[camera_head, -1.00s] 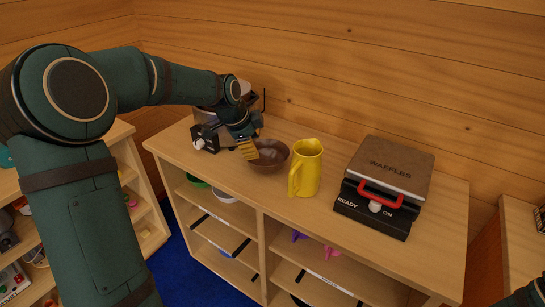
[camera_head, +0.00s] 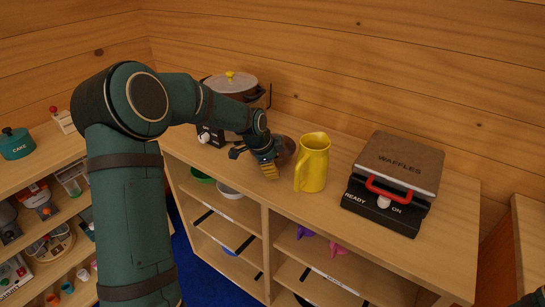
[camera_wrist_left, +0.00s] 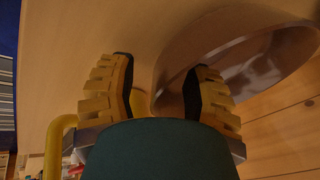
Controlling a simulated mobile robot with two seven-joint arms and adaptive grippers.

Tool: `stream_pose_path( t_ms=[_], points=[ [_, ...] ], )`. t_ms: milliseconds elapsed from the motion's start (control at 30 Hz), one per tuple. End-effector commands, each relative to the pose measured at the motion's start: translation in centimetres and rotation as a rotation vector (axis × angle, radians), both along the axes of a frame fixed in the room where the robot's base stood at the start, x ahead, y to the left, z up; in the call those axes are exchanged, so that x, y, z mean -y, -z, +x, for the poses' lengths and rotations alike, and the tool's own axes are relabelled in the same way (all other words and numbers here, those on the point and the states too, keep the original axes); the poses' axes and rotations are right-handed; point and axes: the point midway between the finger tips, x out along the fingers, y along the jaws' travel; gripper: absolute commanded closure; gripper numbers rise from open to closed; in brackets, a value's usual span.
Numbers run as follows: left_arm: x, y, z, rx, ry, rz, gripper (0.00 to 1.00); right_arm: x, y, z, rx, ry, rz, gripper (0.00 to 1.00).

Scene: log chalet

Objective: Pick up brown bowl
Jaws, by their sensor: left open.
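The brown bowl (camera_head: 287,148) sits on the wooden counter just left of the yellow pitcher, partly hidden behind my left gripper. My left gripper (camera_head: 267,165) is open and low at the bowl's near side. In the left wrist view the open left gripper (camera_wrist_left: 157,85) has the edge of the bowl (camera_wrist_left: 235,50) between its yellow fingers. One finger overlaps the bowl and the other is outside it. I cannot tell whether either finger touches it. My right gripper is not in view.
The yellow pitcher (camera_head: 313,163) stands close on the right; its handle (camera_wrist_left: 54,145) shows in the left wrist view. A waffle maker (camera_head: 394,182) is farther right. A lidded pot (camera_head: 231,84) stands at the back left. Shelves (camera_head: 236,208) are below the counter.

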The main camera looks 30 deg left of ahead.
Motion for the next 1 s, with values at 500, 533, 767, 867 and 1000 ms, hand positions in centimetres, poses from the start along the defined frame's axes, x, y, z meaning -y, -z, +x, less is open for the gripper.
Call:
stream_pose_path(
  t_ms=[500, 533, 767, 867, 1000],
  points=[
    [0.0, 0.2, 0.1, 0.001, 0.000, 0.000, 1.00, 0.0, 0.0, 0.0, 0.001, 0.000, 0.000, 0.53],
    [0.0, 0.2, 0.1, 0.001, 0.000, 0.000, 1.00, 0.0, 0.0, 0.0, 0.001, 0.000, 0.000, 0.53],
    [0.0, 0.1, 0.2, 0.003, -0.001, 0.000, 1.00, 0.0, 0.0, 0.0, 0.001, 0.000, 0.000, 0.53],
    [0.0, 0.1, 0.2, 0.002, -0.001, 0.001, 1.00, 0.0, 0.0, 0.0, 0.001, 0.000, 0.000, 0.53],
    [0.0, -0.9, 0.2, 0.003, -0.001, 0.000, 1.00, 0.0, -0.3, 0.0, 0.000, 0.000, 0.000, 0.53]
  ],
)
